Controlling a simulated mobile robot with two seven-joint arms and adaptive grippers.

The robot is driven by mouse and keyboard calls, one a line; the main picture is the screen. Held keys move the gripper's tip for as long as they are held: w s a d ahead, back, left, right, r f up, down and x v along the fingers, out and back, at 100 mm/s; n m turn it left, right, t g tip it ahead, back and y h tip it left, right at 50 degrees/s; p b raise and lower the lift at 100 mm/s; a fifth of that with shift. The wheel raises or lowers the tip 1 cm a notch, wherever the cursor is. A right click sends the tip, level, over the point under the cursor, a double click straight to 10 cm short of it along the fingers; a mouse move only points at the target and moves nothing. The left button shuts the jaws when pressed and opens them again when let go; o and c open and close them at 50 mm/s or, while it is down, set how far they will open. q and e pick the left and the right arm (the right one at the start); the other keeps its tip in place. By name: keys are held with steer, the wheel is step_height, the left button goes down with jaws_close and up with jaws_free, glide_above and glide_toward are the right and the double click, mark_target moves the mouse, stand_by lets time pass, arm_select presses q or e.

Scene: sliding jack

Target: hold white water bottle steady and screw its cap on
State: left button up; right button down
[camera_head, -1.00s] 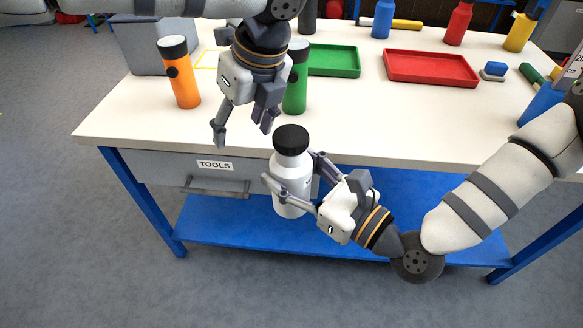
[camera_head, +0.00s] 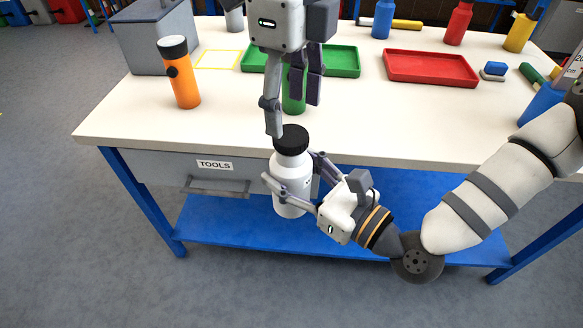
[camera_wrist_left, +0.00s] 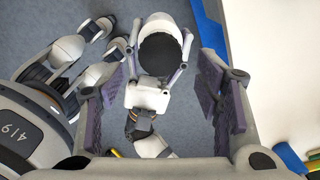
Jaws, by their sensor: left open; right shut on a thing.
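The white water bottle (camera_head: 291,182) is upright in front of the table's front edge, with a black cap (camera_head: 291,139) on its top. My right gripper (camera_head: 293,172) is shut on the bottle's body from the lower right. My left gripper (camera_head: 294,115) is open and empty above the bottle, its fingers pointing down, and in the head view one fingertip overlaps the cap's upper left edge. In the left wrist view the black cap (camera_wrist_left: 160,54) lies between and beyond the open fingers, with clear gaps on both sides. Whether the cap is screwed tight cannot be told.
A green bottle (camera_head: 294,98) stands on the table (camera_head: 130,112) behind my left gripper. An orange bottle (camera_head: 181,75), a grey box (camera_head: 155,40), a green tray (camera_head: 340,60) and a red tray (camera_head: 430,68) are on the table. The tabletop's front middle is clear.

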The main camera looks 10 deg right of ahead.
mark_target(291, 134)
arm_select(q)
step_height(291, 134, down, 6)
steer(key=shift+r, duration=0.25)
